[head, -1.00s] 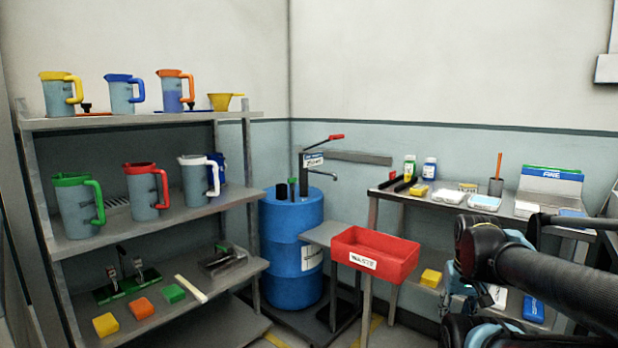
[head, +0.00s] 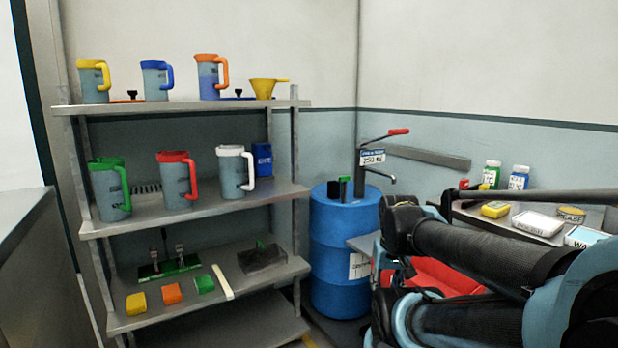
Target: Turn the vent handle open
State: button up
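A blue drum (head: 333,240) stands in the corner, right of the shelf. On its top are a small black upright part (head: 333,190) and a small green-edged part (head: 346,187); I cannot tell which of these is the vent handle, or how it is turned. My arm crosses the lower right, in front of the drum's right side and the red bin. I cannot make out my gripper's fingers.
A grey shelf rack (head: 190,106) at left holds several jugs, a yellow funnel (head: 265,88) and coloured blocks. The red bin (head: 447,270) is partly hidden by my arm. A bench with bottles (head: 519,178) and trays (head: 538,223) is at right.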

aim_at(344, 179)
jog(key=u, duration=0.05)
jog(key=i, duration=0.1)
jog(key=u, duration=0.05)
jog(key=k, duration=1.3)
jog(key=u, duration=0.25)
jog(key=i, duration=2.05)
jog(key=z, duration=0.45)
